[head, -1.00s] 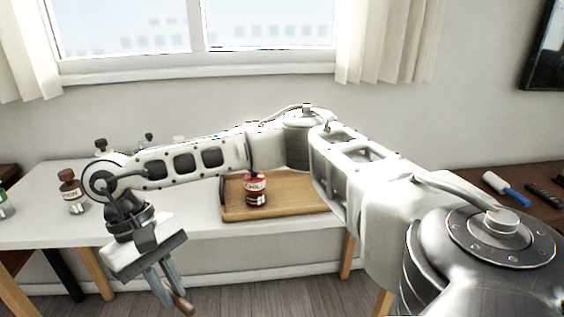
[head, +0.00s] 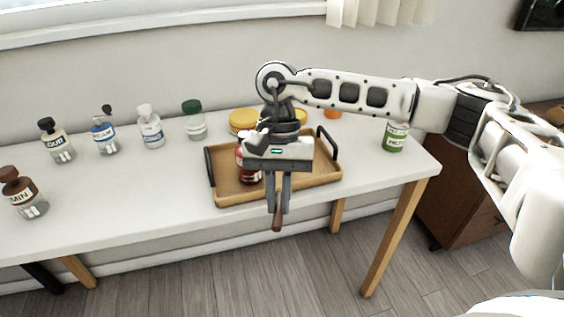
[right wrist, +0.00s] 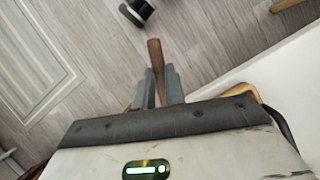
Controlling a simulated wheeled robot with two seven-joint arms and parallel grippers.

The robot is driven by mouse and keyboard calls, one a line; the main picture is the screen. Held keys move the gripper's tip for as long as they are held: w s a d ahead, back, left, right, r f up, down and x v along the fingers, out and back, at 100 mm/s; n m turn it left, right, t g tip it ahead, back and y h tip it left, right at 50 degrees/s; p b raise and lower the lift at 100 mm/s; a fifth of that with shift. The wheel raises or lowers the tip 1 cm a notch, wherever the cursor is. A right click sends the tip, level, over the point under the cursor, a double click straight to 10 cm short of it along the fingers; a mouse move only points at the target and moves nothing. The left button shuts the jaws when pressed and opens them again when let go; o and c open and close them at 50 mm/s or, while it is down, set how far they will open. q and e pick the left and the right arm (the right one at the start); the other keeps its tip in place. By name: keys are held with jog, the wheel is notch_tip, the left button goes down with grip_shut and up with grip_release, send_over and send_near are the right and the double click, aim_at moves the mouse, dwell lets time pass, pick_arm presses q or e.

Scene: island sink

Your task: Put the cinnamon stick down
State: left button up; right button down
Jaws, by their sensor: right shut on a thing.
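My right gripper (head: 279,204) is shut on a brown cinnamon stick (head: 277,221), which points downward from between the fingers. The gripper appears in front of the near edge of the wooden tray (head: 322,177); its height above the table cannot be told. In the right wrist view the stick (right wrist: 155,55) sticks out past the fingers (right wrist: 158,88), with floor behind it. The tray has dark handles and holds a red jar (head: 246,172), partly hidden by my gripper. My left gripper is not in view.
The white table (head: 120,203) carries several bottles along its back and left, including a brown-capped bottle (head: 22,193) and a green-capped jar (head: 194,120). A green jar (head: 394,136) stands right of the tray. A wooden cabinet (head: 460,195) stands to the right.

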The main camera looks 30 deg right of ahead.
jog(key=w+d+r+m+t+b, duration=0.1)
jog(key=d+r+m+t, duration=0.2)
jog(key=m, duration=0.7)
jog(key=d+r+m+t, duration=0.25)
jog(key=d+m, duration=0.25)
jog(key=m, duration=0.6)
jog(key=w+d+r+m+t+b, duration=0.1)
jog(key=d+m+t, duration=0.35)
jog(key=m, duration=0.55)
jog(key=shift+m+g+h, duration=0.3)
jog(key=shift+g+h, duration=0.1)
jog(key=shift+g, duration=0.1)
jog(key=w+f, duration=0.3)
jog(key=w, duration=0.1)
jog(key=w+d+f+p, duration=0.1)
jog(key=w+f, duration=0.1)
jog(key=w, duration=0.2)
jog(key=w+d+f+p, duration=0.1)
jog(key=w+f, duration=0.2)
jog(key=w, duration=0.2)
jog(key=shift+d+f, duration=0.2)
jog(key=shift+f, duration=0.15)
jog(key=shift+w+f, duration=0.3)
jog(key=shift+f, duration=0.05)
notch_tip(320, 180, down, 3)
jog(key=shift+f, duration=0.1)
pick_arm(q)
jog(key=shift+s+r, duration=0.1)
